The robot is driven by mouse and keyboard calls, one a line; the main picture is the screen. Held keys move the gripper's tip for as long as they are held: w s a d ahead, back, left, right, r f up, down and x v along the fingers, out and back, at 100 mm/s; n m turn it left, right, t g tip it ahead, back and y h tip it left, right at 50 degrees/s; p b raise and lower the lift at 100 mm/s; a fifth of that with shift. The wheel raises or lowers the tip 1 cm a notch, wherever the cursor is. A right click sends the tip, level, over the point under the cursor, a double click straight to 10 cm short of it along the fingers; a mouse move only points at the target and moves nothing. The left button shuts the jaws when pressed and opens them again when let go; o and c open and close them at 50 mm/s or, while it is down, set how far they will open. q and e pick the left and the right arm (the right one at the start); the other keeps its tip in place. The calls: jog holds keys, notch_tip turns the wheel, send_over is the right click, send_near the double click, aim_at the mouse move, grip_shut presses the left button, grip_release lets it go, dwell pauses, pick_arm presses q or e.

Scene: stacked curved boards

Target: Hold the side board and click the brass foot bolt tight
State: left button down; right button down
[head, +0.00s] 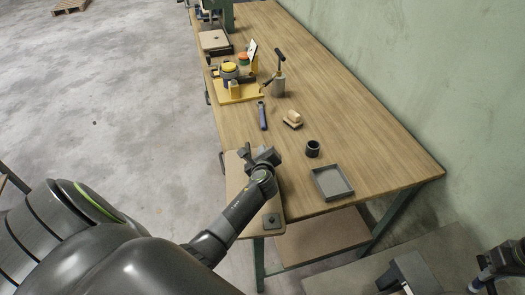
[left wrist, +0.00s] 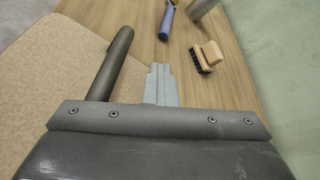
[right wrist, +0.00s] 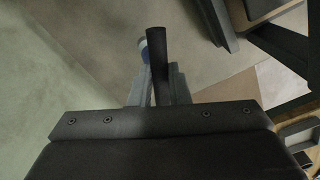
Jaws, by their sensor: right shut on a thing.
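The side board (head: 238,180), tan and speckled, lies along the table's near left edge; it also shows in the left wrist view (left wrist: 50,75). A dark bar handle (left wrist: 112,62) stands on it. My left gripper (head: 262,157) is over the board, its pale fingers (left wrist: 161,84) together beside the handle, with nothing visible between them. A dark square fitting (head: 271,220) sits at the board's near end; I cannot tell if it is the brass bolt. My right gripper (head: 492,266), low at the right, is shut on a dark-handled tool (right wrist: 158,55) with a blue part behind.
On the table (head: 330,130) are a grey tray (head: 332,182), a dark cup (head: 312,149), a wooden brush (head: 292,119), a blue-handled tool (head: 262,116) and a yellow fixture (head: 236,92). A low grey surface (head: 330,284) lies at lower right, beside the green wall.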

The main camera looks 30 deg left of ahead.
pick_arm(q)
jog(key=c, duration=2.1)
grip_release()
jog(key=shift+c, duration=0.2)
jog(key=o, duration=0.8)
jog(key=v, duration=1.2)
jog(key=shift+r, duration=0.1)
jog(key=shift+w+d, duration=0.1)
